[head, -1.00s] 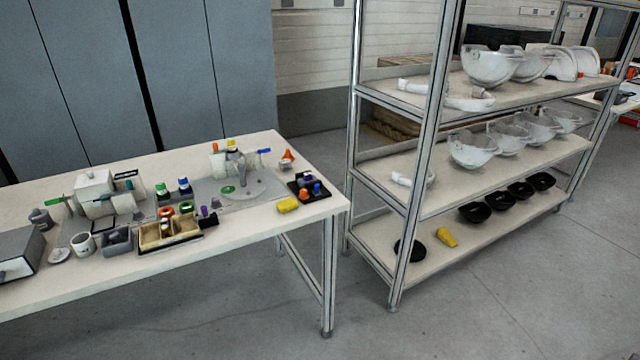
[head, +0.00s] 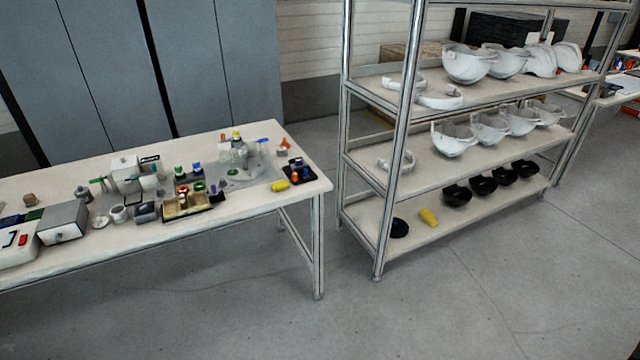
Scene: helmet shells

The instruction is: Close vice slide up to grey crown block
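On the table stands a fixture (head: 238,150) with a grey upright part in its middle, an orange piece on its left and a blue-tipped handle on its right. Left of it is a white machine-like block (head: 125,166) with a green-handled part (head: 98,181) beside it. Both are small and far off. I cannot tell which part is the vice slide or the grey crown block, nor whether there is a gap between them. Neither of my grippers shows.
The white table (head: 236,206) also holds a divided tray (head: 186,207), a yellow object (head: 280,186) and a dark tray (head: 299,171) of coloured pieces. A metal shelf rack (head: 366,206) with white shells and black bowls stands right. The floor (head: 450,310) in front is clear.

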